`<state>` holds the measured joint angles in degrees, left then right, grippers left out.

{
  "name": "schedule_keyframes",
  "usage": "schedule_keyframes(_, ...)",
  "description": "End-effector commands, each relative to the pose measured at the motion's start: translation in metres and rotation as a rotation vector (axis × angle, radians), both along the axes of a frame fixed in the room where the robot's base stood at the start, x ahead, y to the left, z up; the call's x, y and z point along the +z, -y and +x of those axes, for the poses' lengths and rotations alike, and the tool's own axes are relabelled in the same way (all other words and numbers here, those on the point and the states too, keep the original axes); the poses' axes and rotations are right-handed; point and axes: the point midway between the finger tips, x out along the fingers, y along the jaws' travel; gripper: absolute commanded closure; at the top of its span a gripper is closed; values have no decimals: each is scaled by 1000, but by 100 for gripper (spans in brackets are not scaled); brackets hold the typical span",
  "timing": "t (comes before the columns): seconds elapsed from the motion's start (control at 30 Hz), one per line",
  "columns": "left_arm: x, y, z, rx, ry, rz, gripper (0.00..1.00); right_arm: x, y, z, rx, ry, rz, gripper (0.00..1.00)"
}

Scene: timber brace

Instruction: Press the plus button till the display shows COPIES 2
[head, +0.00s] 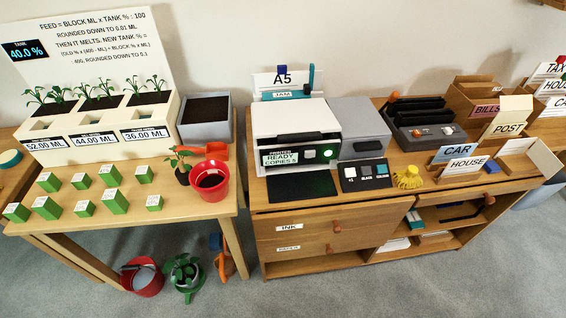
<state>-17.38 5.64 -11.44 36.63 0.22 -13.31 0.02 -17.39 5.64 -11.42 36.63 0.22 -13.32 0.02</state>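The printer (290,118) is a white and dark machine on the right-hand wooden desk. Its small display (280,158) reads READY and what looks like COPIES 5. A white button and a lit green button (328,153) sit right of the display. In front and to the right lies a dark button panel (364,175). Its left button (350,171), light in colour, has a label that looks like +1; the other two are labelled BLACK and what looks like COLOUR. Neither of my grippers is in view.
A dark mat (302,186) lies before the printer, and a yellow object (408,177) lies right of the panel. A grey box (362,128) stands beside the printer. CAR and HOUSE signs (462,158) stand further right. A planting table (120,222) is left.

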Motion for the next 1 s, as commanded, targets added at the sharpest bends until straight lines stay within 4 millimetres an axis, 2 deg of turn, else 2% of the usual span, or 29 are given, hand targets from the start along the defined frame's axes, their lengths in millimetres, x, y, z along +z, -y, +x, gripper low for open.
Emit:
schedule_keyframes(0.43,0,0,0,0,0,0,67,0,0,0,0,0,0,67)
schedule_keyframes(0.7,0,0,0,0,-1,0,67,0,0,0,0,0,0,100)
schedule_keyframes(1.0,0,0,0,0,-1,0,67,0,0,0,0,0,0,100)
